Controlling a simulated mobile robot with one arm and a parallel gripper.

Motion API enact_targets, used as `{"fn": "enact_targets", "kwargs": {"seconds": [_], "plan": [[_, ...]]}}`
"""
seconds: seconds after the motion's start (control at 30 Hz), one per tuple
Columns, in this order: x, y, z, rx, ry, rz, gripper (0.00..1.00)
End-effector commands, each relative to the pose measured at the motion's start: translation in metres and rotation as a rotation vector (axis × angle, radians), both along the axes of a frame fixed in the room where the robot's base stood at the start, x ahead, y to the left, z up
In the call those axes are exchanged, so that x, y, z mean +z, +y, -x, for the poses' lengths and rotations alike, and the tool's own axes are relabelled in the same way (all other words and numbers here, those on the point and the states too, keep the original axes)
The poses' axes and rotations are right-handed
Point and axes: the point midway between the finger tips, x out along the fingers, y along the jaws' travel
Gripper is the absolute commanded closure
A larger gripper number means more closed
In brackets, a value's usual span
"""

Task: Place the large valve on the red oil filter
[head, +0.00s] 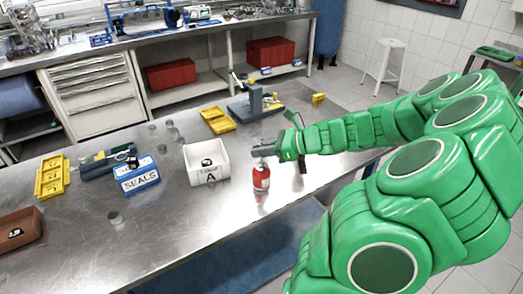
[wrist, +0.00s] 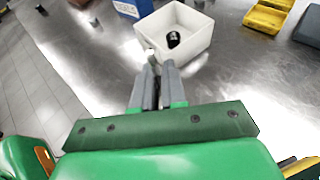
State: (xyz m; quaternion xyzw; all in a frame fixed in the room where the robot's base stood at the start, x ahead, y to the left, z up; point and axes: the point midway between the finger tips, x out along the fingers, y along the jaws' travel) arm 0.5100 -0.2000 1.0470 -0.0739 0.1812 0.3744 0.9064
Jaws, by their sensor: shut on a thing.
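The red oil filter (head: 261,179) stands upright on the steel table, right of the white bin marked A. My gripper (head: 260,149) is just above the filter's top, its fingers nearly together. In the wrist view my gripper (wrist: 158,72) is closed on a small pale metallic piece (wrist: 151,58), which looks like the large valve. Most of it is hidden by the fingers, so I cannot tell whether it touches the filter. The filter cannot be made out in the wrist view.
The white bin (head: 206,176) holds a black part. The blue SEALS bin (head: 139,182), several small metal cylinders (head: 172,134) and yellow trays (head: 217,119) stand to the left. A grey fixture (head: 257,101) stands behind. The table's front edge is close; bare steel lies front left.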

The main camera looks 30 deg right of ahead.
Motion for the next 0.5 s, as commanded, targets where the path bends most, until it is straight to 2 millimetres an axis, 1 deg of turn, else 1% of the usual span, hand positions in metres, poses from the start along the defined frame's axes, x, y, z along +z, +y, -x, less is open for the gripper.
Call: {"fn": "enact_targets", "kwargs": {"seconds": [0.07, 0.4, 0.43, 0.5], "plan": [[-0.0028, 0.0002, 0.0002, 0.001, 0.000, -0.001, 1.00], [-0.0047, 0.0004, 0.0001, 0.001, -0.001, 0.000, 1.00], [-0.0047, 0.0004, 0.0002, 0.002, -0.002, 0.000, 0.85], [-0.0044, 0.0004, 0.0002, 0.001, -0.002, 0.001, 0.75]]}}
